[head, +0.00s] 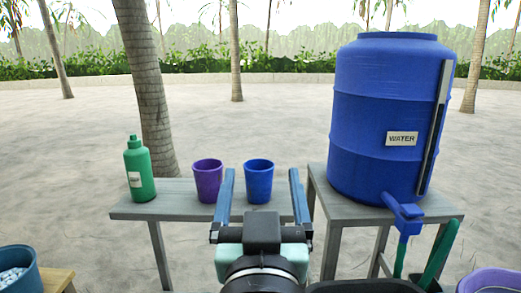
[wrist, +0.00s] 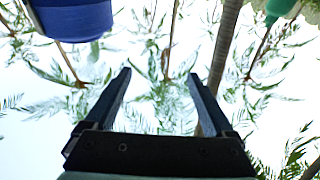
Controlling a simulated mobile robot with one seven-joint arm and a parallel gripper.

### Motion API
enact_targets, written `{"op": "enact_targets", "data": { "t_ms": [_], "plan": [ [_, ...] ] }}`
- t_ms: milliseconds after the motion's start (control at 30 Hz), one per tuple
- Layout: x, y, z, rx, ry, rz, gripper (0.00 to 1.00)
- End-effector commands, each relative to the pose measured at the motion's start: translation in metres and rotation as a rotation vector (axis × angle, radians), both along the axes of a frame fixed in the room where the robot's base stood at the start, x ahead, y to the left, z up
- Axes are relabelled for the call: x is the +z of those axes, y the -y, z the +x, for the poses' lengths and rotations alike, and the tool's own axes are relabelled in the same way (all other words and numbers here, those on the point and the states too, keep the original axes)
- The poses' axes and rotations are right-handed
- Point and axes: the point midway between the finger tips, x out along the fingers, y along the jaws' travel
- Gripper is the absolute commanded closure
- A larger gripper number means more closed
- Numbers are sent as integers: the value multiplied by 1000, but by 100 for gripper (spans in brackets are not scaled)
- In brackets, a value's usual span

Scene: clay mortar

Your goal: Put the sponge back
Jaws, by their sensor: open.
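I cannot make out a sponge in either view. My gripper (head: 262,176) is in the middle of the head view, its two blue-grey fingers pointing up and spread wide. The wrist view also shows my gripper (wrist: 158,76) open, with nothing between its fingers. In the head view the fingers overlap the bench and frame a blue cup (head: 259,182); I see no contact.
A grey bench (head: 180,211) holds a green bottle (head: 140,172), a purple cup (head: 207,180) and the blue cup. A blue water barrel (head: 375,120) with tap stands on a stand (head: 338,196). A blue bucket (head: 32,282) and a purple basin (head: 490,275) sit at the lower corners.

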Motion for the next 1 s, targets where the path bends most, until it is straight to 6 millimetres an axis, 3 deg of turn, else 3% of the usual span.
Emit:
{"op": "enact_targets", "data": {
  "t_ms": [33,100,200,300,433,1000],
  "plan": [
    [47,0,-16,1,132,2,11],
    [97,-1,-41,3,287,2,11],
    [146,-1,-74,5,458,4,11],
    [173,-1,-97,7,558,5,11],
    [184,-1,-108,7,604,6,11],
    [187,-1,-107,7,599,5,11]
  ]
}}
